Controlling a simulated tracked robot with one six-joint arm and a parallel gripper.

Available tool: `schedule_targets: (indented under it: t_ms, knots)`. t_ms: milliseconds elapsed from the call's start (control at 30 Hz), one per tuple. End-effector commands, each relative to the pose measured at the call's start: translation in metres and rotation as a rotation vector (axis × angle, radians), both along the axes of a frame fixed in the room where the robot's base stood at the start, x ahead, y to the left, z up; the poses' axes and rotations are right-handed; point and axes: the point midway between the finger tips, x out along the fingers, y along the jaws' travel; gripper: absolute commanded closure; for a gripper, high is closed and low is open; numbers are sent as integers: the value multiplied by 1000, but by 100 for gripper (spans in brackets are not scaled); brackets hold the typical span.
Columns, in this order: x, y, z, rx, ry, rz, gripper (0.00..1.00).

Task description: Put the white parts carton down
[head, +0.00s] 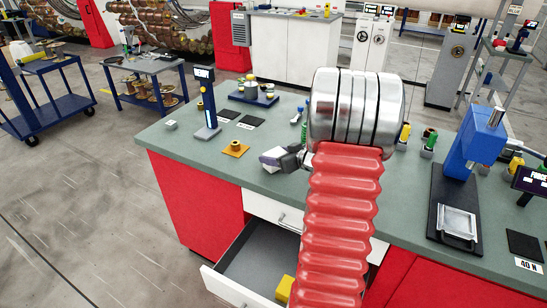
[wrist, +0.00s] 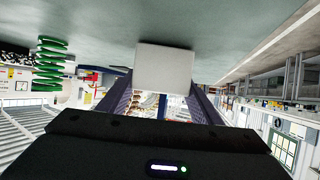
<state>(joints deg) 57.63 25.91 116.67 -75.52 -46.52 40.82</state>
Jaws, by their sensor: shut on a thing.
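The white parts carton (wrist: 163,68) is between the two fingers of my gripper (wrist: 163,82) in the wrist view. In the head view the carton (head: 271,157) is at the end of my gripper (head: 291,155), low over the green-grey bench top (head: 195,170). My gripper is shut on it. I cannot tell whether the carton touches the bench top. My red and silver arm hides part of the bench to the right of the gripper.
An orange plate with a round part (head: 235,149) lies left of the carton. Black pads (head: 250,122), a blue sign stand (head: 207,112) and a blue tray (head: 254,97) are behind. A drawer (head: 246,265) stands open below. A blue press (head: 484,140) is at right.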

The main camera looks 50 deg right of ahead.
Motion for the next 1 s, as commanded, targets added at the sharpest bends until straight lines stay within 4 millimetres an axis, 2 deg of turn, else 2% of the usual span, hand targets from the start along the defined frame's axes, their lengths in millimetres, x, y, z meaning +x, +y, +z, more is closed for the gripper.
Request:
schedule_targets:
  t_ms: [400, 433, 667, 1000]
  knots:
    - [0, 0, -4, 0, -2, 0, 70]
    - [0, 0, -4, -1, -1, -1, 40]
    - [0, 0, -4, -1, -1, -1, 23]
    - [0, 0, -1, -2, -2, 0, 23]
